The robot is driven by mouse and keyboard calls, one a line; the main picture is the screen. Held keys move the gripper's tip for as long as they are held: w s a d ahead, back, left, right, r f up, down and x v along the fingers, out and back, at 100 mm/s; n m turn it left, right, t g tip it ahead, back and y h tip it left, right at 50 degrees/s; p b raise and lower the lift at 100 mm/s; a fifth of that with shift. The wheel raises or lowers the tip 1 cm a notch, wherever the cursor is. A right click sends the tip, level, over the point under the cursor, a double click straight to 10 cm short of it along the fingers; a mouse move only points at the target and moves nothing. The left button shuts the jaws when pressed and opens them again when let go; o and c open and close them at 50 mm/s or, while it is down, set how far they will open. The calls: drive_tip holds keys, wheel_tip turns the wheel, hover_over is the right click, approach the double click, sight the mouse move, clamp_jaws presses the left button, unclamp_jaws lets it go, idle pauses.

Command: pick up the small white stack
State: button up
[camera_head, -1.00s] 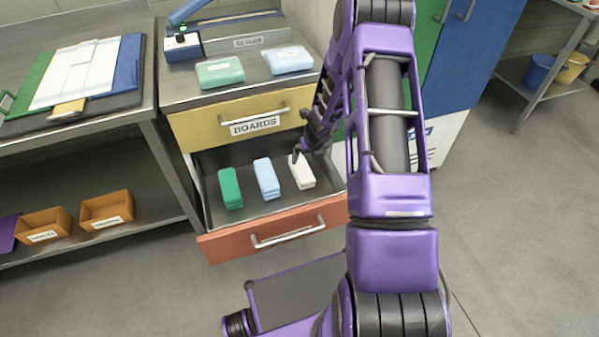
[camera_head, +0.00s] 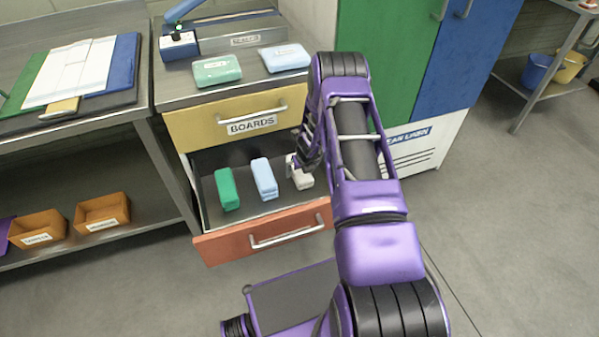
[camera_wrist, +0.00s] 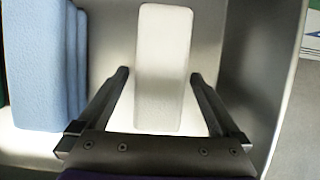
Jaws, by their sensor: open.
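The small white stack (camera_head: 301,177) lies in the open lower drawer, at the right of the row; my gripper hides part of it in the head view. In the wrist view the white stack (camera_wrist: 163,70) runs lengthwise between the two fingers. My gripper (camera_wrist: 160,80) is open, with one finger on each side of the stack's near part and a visible gap on both sides. In the head view my gripper (camera_head: 294,163) is down inside the drawer at the white stack. I cannot tell how far above the drawer floor the fingertips are.
A blue stack (camera_head: 264,178) and a green stack (camera_head: 227,189) stand left of the white one. The blue stack (camera_wrist: 40,65) is near the left finger. The drawer's red front (camera_head: 262,234) and right wall (camera_wrist: 262,80) bound the space. The yellow drawer (camera_head: 225,118) above is shut.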

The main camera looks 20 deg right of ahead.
drive_tip(key=c, duration=1.3)
drive_tip(key=shift+c, duration=0.2)
drive_tip(key=shift+r, duration=0.15)
